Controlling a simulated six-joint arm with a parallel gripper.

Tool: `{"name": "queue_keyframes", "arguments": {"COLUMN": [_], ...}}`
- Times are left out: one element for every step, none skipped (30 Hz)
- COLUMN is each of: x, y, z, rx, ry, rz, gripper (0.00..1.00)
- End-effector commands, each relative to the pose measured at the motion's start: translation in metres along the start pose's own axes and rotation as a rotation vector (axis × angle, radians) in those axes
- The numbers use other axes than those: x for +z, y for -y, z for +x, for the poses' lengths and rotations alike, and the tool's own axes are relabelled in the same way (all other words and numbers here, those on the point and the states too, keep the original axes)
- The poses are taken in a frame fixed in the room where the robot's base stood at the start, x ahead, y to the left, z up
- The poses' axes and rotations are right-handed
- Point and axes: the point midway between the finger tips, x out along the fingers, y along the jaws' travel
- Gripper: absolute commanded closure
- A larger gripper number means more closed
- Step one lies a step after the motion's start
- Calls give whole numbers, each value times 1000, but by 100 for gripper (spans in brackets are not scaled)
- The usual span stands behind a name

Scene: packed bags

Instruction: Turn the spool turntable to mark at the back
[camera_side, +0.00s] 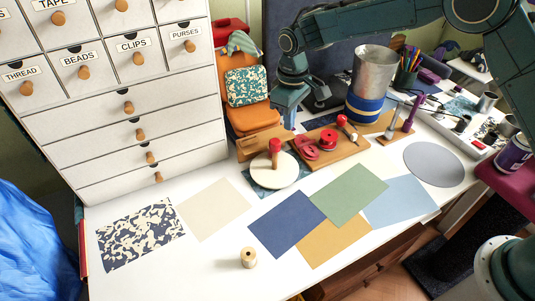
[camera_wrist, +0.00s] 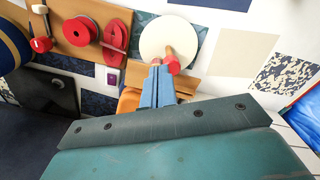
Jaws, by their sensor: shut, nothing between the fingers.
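The spool turntable is a round white disc (camera_side: 288,172) on a dark patterned mat, with an upright red-topped wooden peg (camera_side: 275,147) on it. In the wrist view the white disc (camera_wrist: 160,32) is at top centre, and the peg (camera_wrist: 173,66) stands near its lower edge. My gripper (camera_side: 288,120) is behind and above the peg in the side view. In the wrist view my gripper's blue fingers (camera_wrist: 158,64) are shut and empty, close beside the peg; contact cannot be told. I cannot make out a mark at the back.
A wooden board (camera_side: 345,150) with red parts stands right of the disc. A metal can with a blue band (camera_side: 366,95) is behind it. A wooden spool (camera_side: 248,258) stands at the front. Flat coloured sheets (camera_side: 287,225) cover the middle; white drawers (camera_side: 125,120) stand left.

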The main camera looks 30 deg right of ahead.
Motion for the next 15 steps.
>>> {"name": "queue_keyframes", "arguments": {"x": [0,0,0,0,0,-1,-1,-1,-1,-1,-1,-1,-1,-1,-1], "y": [0,0,0,1,2,5,8,10,14,17,19,20,21,21,21], "z": [0,0,0,0,-1,-2,-4,-5,-7,-8,-9,-10,-10,-10,-10], "rx": [0,0,0,0,0,0,0,0,0,0,0,0,0,0,0], "ry": [0,0,0,0,0,-1,-1,-1,-1,0,0,1,1,1,1], "rz": [0,0,0,0,-1,-2,-2,-2,-1,-1,-2,-1,-1,-1,0], "gripper": [100,100,100,100,100,100,100,100,100,100,100,100,100,100,100]}}
